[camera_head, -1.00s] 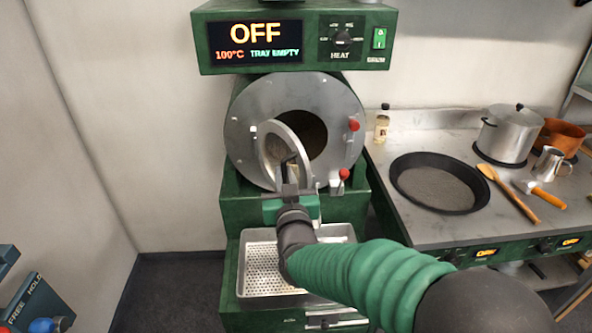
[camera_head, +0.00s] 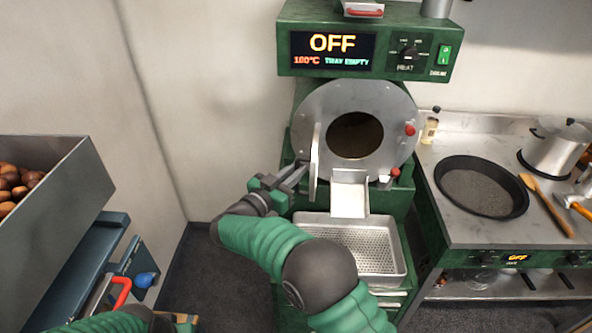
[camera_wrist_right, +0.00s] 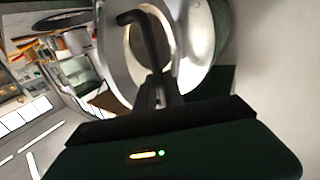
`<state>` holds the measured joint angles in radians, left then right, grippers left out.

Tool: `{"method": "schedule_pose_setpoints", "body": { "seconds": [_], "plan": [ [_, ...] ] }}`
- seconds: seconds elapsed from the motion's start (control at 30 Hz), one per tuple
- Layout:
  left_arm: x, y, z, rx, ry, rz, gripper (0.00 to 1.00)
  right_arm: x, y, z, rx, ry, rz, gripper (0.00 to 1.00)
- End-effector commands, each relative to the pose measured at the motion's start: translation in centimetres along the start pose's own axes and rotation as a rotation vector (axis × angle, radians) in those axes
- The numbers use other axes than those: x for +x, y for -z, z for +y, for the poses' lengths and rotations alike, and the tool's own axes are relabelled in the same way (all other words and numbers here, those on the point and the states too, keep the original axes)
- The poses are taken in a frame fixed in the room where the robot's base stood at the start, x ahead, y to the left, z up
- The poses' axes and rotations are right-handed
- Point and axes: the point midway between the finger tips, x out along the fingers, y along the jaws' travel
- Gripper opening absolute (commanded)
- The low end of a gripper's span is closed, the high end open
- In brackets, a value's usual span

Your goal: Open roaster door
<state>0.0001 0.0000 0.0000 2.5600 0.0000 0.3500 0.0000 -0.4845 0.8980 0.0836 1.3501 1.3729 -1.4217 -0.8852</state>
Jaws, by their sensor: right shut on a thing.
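The roaster (camera_head: 392,105) has a round steel front with a dark round opening (camera_head: 355,135). Its door (camera_head: 315,160) stands swung out to the left, seen nearly edge-on in the head view. My right gripper (camera_head: 300,170) is at the door's left side, shut on the door handle. The dark bent handle shows between the fingers in the right wrist view (camera_wrist_right: 150,40), with the steel door behind it. My left arm shows only in part at the bottom left of the head view; its fingers cannot be made out clearly.
A steel chute (camera_head: 349,193) slopes below the opening, above a perforated tray (camera_head: 398,240). The display (camera_head: 333,50) reads OFF and TRAY EMPTY. A bin of chestnuts (camera_head: 60,215) stands at left. A counter with a dark pan (camera_head: 482,188) is at right.

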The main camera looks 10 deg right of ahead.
Motion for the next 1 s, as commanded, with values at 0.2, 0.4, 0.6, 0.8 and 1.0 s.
{"method": "schedule_pose_setpoints", "body": {
  "seconds": [0.2, 0.4, 0.6, 0.8, 1.0],
  "plan": [
    [-0.41, 0.09, 0.01, 0.000, 0.000, 0.000, 0.36, 0.37, 0.20, -0.65, -0.003, -0.028, 0.006, 0.00],
    [-0.39, 0.09, 0.00, 0.000, 0.000, 0.000, 0.36, 0.39, 0.25, -0.70, -0.002, -0.030, 0.008, 0.00],
    [-0.39, 0.10, 0.00, 0.000, 0.000, 0.000, 0.36, 0.44, 0.27, -0.60, -0.001, -0.029, 0.008, 0.17],
    [-0.39, 0.09, 0.01, 0.000, 0.000, 0.000, 0.36, 0.30, 0.21, -0.66, -0.001, -0.029, 0.006, 0.34],
    [-0.39, 0.09, 0.00, 0.000, 0.000, 0.000, 0.36, 0.14, 0.21, -0.72, -0.001, -0.028, 0.006, 0.34]
  ]
}}
